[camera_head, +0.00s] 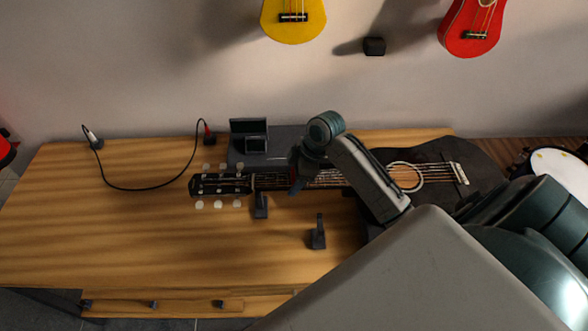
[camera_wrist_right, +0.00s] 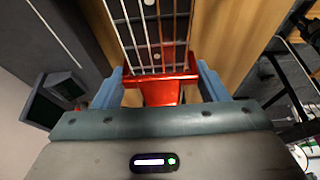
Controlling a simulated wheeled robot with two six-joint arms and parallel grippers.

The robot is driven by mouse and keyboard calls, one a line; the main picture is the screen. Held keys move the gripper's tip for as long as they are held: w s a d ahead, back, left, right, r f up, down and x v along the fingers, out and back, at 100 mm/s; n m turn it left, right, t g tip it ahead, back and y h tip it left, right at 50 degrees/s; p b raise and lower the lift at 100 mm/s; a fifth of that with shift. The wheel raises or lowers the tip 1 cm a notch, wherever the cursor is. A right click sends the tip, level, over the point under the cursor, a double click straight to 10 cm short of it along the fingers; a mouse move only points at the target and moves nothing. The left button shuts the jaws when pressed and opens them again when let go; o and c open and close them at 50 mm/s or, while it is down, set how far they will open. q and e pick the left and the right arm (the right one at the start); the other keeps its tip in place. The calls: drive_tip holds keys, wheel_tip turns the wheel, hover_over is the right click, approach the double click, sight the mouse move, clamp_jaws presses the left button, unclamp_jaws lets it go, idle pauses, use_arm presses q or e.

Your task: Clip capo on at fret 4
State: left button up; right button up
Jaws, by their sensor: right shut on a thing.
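The black acoustic guitar (camera_head: 440,165) lies with its headstock (camera_head: 215,185) to the left and its body to the right. In the wrist view its fretboard (camera_wrist_right: 150,35) and strings run down toward my right gripper. My right gripper (camera_head: 296,178) is over the neck and shut on the red capo (camera_wrist_right: 160,85), between blue-grey fingers (camera_wrist_right: 160,88). The capo's bar lies across the strings in the wrist view. I cannot tell whether it presses on them, or which fret it is at. In the head view the gripper and arm mostly hide the capo. My left gripper is not in view.
A dark neck support (camera_head: 260,206) stands under the neck near the headstock, and a small dark stand (camera_head: 318,235) is in front. A black cable (camera_head: 140,188) lies at the left. A dark device with screens (camera_head: 250,135) is behind the neck. The table's front left (camera_head: 130,240) is clear.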

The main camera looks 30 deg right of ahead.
drive_tip(key=o, duration=1.1)
drive_tip(key=b+v, duration=0.2)
drive_tip(key=v, duration=0.8)
drive_tip(key=shift+s+d+r, duration=0.1)
drive_tip(key=shift+d+r, duration=0.05)
drive_tip(key=shift+r, duration=0.25)
drive_tip(key=shift+f, duration=0.1)
